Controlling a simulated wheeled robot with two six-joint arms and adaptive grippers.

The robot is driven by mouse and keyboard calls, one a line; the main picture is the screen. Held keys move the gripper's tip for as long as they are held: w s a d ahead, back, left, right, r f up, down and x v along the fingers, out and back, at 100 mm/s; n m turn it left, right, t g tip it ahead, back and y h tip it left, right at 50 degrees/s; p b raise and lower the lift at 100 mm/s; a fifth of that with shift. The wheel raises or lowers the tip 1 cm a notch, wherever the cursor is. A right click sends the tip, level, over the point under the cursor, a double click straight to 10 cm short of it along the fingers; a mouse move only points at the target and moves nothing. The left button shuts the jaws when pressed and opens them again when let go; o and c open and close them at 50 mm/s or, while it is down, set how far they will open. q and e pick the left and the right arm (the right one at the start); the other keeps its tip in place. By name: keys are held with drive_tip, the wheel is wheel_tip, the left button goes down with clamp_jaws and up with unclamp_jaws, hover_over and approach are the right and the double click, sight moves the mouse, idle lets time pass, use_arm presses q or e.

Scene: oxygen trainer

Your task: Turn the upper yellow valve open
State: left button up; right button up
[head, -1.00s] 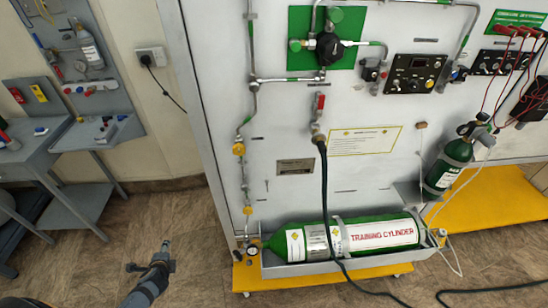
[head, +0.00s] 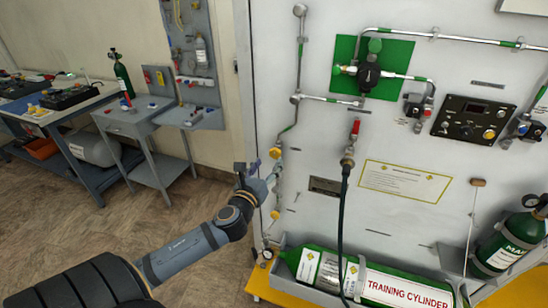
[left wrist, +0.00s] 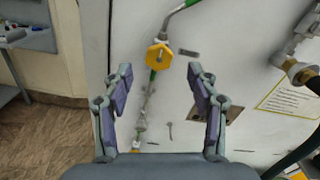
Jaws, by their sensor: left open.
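The upper yellow valve (head: 275,153) is on the vertical pipe at the left side of the white panel. In the left wrist view, its yellow knob (left wrist: 159,56) is ahead of the fingertips, near the middle between them. My left gripper (head: 262,174) is just left of and below this valve in the head view. The left wrist view shows its two fingers (left wrist: 160,76) spread open with nothing between them. A lower yellow valve (head: 275,214) is further down the same pipe. My right gripper is not in view.
A black hose (head: 342,225) hangs from a red-handled fitting (head: 354,130) right of the pipe. The green training cylinder (head: 320,268) lies along the panel's foot. Grey side tables (head: 135,120) stand at the left. Open floor lies before the panel.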

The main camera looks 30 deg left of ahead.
sight(274, 154)
use_arm(q)
drive_tip(key=p+x, duration=0.1)
drive_tip(key=x, duration=0.3)
drive_tip(key=shift+w+a, duration=0.15)
drive_tip(key=shift+w, duration=0.55)
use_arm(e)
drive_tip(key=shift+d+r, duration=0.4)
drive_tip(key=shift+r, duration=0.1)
use_arm(q)
drive_tip(key=c, duration=1.2)
drive_tip(key=shift+o, duration=0.2)
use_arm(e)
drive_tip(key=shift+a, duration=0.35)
